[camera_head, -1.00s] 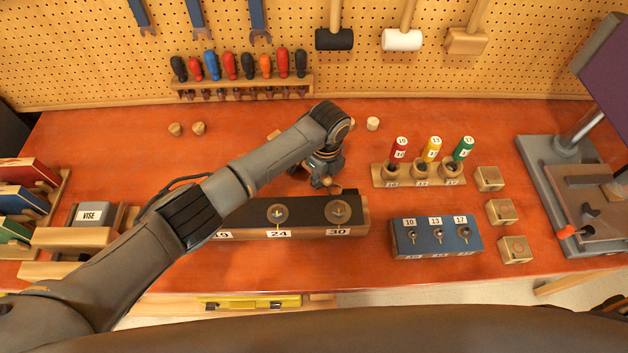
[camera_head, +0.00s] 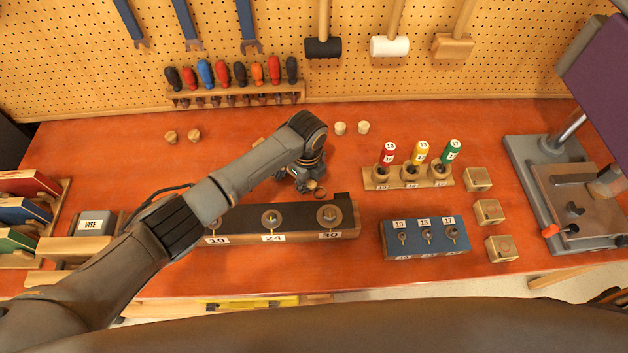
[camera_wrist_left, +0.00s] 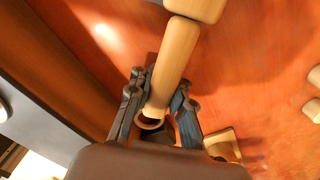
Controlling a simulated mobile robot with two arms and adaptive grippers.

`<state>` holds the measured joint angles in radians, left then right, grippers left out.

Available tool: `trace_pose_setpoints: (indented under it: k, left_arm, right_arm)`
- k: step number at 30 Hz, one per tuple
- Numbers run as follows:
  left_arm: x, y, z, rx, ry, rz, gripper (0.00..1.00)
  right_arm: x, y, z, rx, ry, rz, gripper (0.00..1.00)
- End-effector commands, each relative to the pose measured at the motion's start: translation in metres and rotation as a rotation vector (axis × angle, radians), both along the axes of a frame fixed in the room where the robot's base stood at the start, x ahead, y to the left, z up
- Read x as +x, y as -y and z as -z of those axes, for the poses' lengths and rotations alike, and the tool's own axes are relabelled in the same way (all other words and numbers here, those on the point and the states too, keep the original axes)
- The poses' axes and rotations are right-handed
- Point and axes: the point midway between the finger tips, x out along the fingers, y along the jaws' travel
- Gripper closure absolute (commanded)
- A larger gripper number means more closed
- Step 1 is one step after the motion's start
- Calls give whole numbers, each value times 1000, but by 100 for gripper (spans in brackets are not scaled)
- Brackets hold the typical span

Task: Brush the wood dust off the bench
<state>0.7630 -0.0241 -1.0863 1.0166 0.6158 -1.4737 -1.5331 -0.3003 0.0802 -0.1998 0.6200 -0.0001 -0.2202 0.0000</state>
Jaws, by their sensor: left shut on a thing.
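My left gripper (camera_head: 305,187) is low over the middle of the orange-red bench (camera_head: 90,150), just behind the black-topped rack of numbered bolts. It is shut on the wooden handle of a brush; the round handle end (camera_head: 320,194) sticks out at the fingers. In the left wrist view the fingers (camera_wrist_left: 160,105) close around the pale handle (camera_wrist_left: 175,60), which leads to a wider wooden block (camera_wrist_left: 196,8) cut off by the top edge. In the head view my arm hides most of the brush. I cannot make out wood dust clearly. My right gripper is out of view.
The bolt rack (camera_head: 345,222) stands in front of the gripper. Two wooden pegs (camera_head: 363,127) are behind it to the right. A nut-driver stand (camera_head: 408,182), a blue socket block (camera_head: 425,250) and wooden cubes (camera_head: 489,212) stand right. The bench between screwdriver rack (camera_head: 237,97) and arm is mostly clear.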

Motion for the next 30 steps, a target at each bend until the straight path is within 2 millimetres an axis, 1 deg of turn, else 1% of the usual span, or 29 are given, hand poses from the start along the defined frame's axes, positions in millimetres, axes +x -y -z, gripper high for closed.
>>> trace_pose_setpoints:
  k: [1,4,9,17,27,30]
  left_arm:
    - [0,-5,-2,1,1,-1,100]
    - [1,-14,-2,2,1,-1,100]
    - [2,-29,0,3,0,-2,100]
    - [2,-38,2,3,2,0,100]
    - [3,-68,5,6,0,-2,100]
    - [3,-73,6,6,0,-1,100]
  right_arm:
    - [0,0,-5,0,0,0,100]
    - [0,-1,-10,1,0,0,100]
    - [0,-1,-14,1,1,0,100]
    - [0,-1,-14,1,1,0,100]
    - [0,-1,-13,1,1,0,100]
    - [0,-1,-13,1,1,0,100]
